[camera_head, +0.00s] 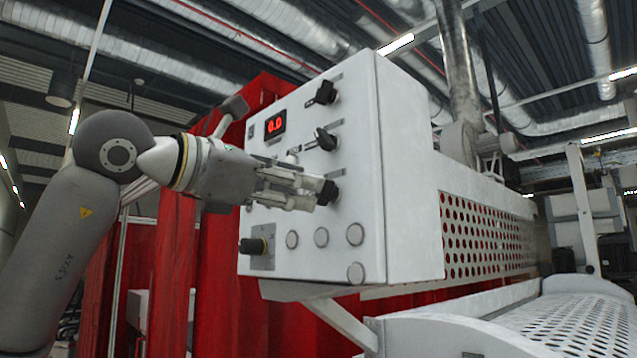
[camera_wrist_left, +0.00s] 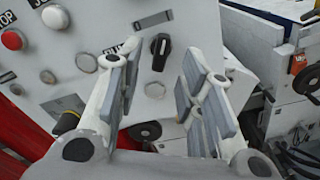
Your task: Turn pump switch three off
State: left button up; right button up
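The white control panel (camera_head: 290,225) carries three black rotary switches in a column: an upper one (camera_head: 322,93), a middle one (camera_head: 326,138) and a lowest one (camera_head: 329,192). My left gripper (camera_head: 318,193) is at the lowest switch, its fingertips close to the panel face. In the left wrist view, a black switch (camera_wrist_left: 160,50) with a white mark pointing up shows between the open fingertips of the left gripper (camera_wrist_left: 162,62). I cannot tell whether either finger touches it. The label above it is partly hidden and unreadable. My right gripper is not in view.
A red digital display (camera_head: 275,124) sits left of the switches. Round buttons (camera_head: 321,237) and a black knob (camera_head: 253,246) are lower on the panel. A red curtain (camera_head: 215,270) hangs behind. A perforated white guard (camera_head: 490,235) extends right.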

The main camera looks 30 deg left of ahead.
aim_at(324, 192)
pick_arm(q)
jog(key=p+x, duration=0.1)
jog(key=x, duration=0.3)
jog(key=shift+w+d, duration=0.15)
jog(key=shift+w, duration=0.2)
grip_shut()
